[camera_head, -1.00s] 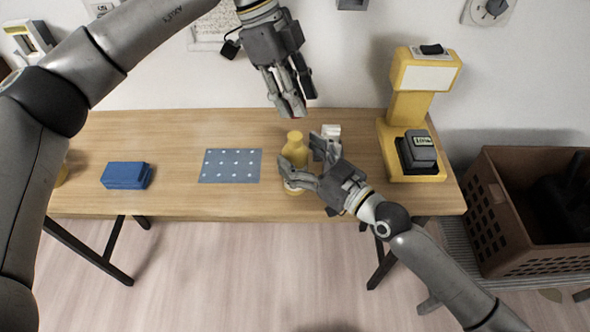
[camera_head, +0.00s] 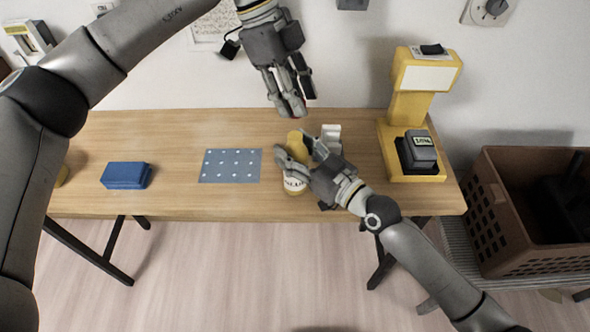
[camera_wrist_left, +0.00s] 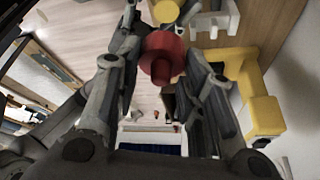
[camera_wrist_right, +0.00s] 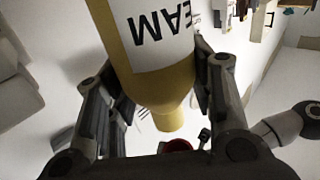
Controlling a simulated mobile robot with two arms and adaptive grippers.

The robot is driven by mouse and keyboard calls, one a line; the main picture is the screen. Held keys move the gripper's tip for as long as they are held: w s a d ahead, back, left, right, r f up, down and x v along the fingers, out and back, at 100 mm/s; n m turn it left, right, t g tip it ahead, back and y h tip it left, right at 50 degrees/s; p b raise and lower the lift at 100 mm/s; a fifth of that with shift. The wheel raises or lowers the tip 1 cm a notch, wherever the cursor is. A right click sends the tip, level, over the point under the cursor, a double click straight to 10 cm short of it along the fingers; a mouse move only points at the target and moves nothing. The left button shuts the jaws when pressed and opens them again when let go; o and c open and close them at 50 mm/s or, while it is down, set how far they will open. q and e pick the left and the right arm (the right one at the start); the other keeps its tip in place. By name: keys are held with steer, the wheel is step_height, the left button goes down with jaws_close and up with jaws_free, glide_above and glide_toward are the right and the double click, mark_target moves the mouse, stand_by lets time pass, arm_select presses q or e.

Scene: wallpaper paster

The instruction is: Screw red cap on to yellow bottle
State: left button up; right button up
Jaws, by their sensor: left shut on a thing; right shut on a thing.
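The yellow bottle (camera_head: 296,158) is near the table's front edge, with a white label at its lower part. My right gripper (camera_head: 291,145) is shut on it, one finger on each side; the right wrist view shows the bottle (camera_wrist_right: 158,85) between the fingers, neck free. My left gripper (camera_head: 290,112) is above and behind the bottle. The left wrist view shows it shut on the red cap (camera_wrist_left: 162,55), with the bottle top (camera_wrist_left: 165,11) just beyond, apart from it. The cap is hidden in the head view; the right wrist view shows it (camera_wrist_right: 178,146) past the neck.
A white object (camera_head: 331,133) stands behind my right gripper. A yellow machine (camera_head: 408,110) stands at the table's right end, and a brown crate (camera_head: 520,235) beside the table. A dotted grey sheet (camera_head: 230,166) and a blue block (camera_head: 125,176) lie left; table between them is clear.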

steer(key=shift+c, duration=1.2)
arm_select(q)
glide_above(300, 137)
steer(key=a, duration=0.1)
steer(key=shift+w+f, duration=0.2)
steer(key=shift+f, duration=2.2)
steer(key=shift+f, duration=0.15)
steer(key=shift+f, duration=0.75)
steer(key=shift+f, duration=0.6)
